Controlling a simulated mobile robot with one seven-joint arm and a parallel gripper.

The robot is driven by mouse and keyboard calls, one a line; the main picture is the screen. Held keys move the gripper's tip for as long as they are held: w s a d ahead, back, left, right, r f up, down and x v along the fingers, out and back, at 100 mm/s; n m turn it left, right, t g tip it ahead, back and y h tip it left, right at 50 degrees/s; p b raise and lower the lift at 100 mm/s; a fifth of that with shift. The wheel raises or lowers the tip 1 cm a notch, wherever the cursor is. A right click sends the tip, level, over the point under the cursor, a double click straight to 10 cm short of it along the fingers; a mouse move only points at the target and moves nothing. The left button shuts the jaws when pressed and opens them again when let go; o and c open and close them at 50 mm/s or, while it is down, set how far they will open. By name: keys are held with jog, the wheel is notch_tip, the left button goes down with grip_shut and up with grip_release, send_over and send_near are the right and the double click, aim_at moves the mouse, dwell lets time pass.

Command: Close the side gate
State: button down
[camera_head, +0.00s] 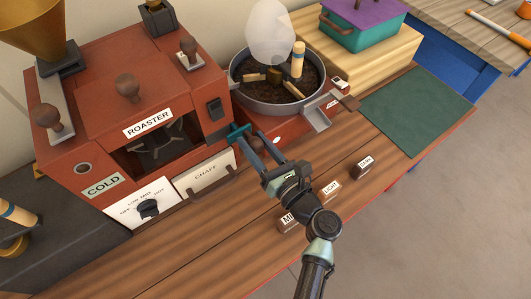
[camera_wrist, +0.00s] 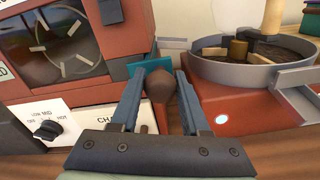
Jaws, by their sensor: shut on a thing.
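My gripper (camera_head: 240,134) is at the right side of the red roaster (camera_head: 92,112), between it and the round cooling pan (camera_head: 284,104). In the wrist view my gripper (camera_wrist: 160,82) has its fingers on both sides of a round brown knob (camera_wrist: 160,86) and is shut on it. A flat teal piece (camera_wrist: 148,66) shows just beyond the knob, against the roaster's side. It seems to be the side gate, but my fingers and the knob hide part of it. I cannot tell how far it stands open.
A grey chute (camera_head: 316,119) sticks out from the cooling pan, right of my gripper. The chaff drawer (camera_head: 206,173) is below and left. Small labelled blocks, among them LIGHT (camera_head: 331,190) and DARK (camera_head: 362,168), stand on the wooden counter. A green mat (camera_head: 418,108) lies clear at the right.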

jog(key=shift+c, duration=1.9)
grip_release()
jog(key=shift+w+a, duration=0.1)
jog(key=shift+w, duration=0.1)
jog(key=v, duration=1.3)
